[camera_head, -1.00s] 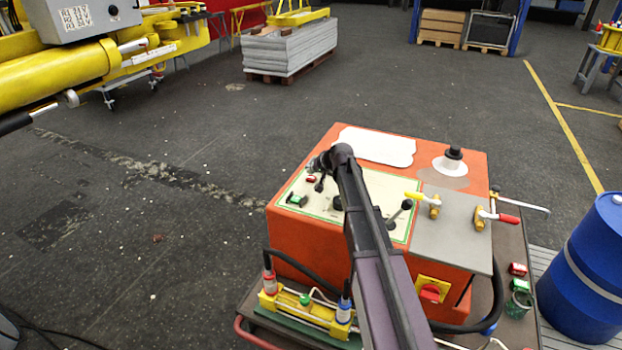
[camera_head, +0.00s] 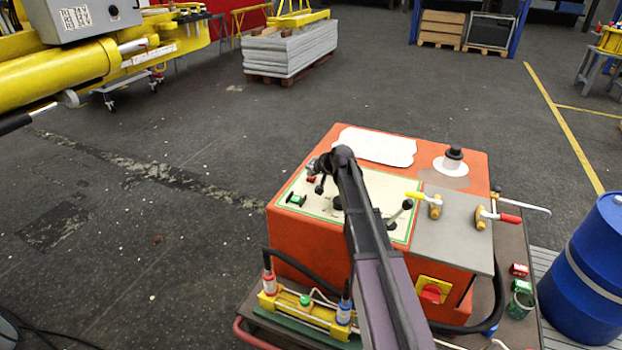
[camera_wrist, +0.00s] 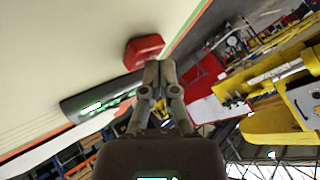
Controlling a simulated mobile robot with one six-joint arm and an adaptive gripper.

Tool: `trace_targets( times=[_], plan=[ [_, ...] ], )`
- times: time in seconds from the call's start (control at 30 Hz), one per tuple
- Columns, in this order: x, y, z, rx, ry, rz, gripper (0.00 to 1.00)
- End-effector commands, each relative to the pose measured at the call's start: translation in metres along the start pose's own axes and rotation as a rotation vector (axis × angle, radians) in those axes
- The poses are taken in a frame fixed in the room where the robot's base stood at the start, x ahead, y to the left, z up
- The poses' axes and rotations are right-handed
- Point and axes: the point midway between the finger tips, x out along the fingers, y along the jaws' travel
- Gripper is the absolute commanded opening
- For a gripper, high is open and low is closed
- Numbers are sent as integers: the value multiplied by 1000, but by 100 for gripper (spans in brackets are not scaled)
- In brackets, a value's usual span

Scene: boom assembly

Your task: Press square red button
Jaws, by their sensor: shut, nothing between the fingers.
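A small red button (camera_head: 311,179) sits near the far left corner of the cream control panel (camera_head: 330,225) on the orange console. In the wrist view the red button (camera_wrist: 144,50) is a block standing out from the cream panel surface (camera_wrist: 70,45). My gripper (camera_head: 318,164) is right beside the button, over the panel's left edge. In the wrist view my gripper (camera_wrist: 159,68) is shut and empty, its fingertips overlapping the lower right edge of the button. I cannot tell whether they touch it.
Black joysticks, a yellow-handled lever (camera_head: 434,204) and a red-handled lever (camera_head: 492,217) stand on the console. A red knob on a yellow plate (camera_head: 431,291) is on its front. A blue barrel (camera_head: 590,270) stands right.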

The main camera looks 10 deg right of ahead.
Motion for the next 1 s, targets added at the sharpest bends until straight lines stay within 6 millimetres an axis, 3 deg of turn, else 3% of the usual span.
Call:
trace_targets(
  times=[1.0],
  plan=[
    [5, 4, 4, 0, 0, 0, 0]
  ],
)
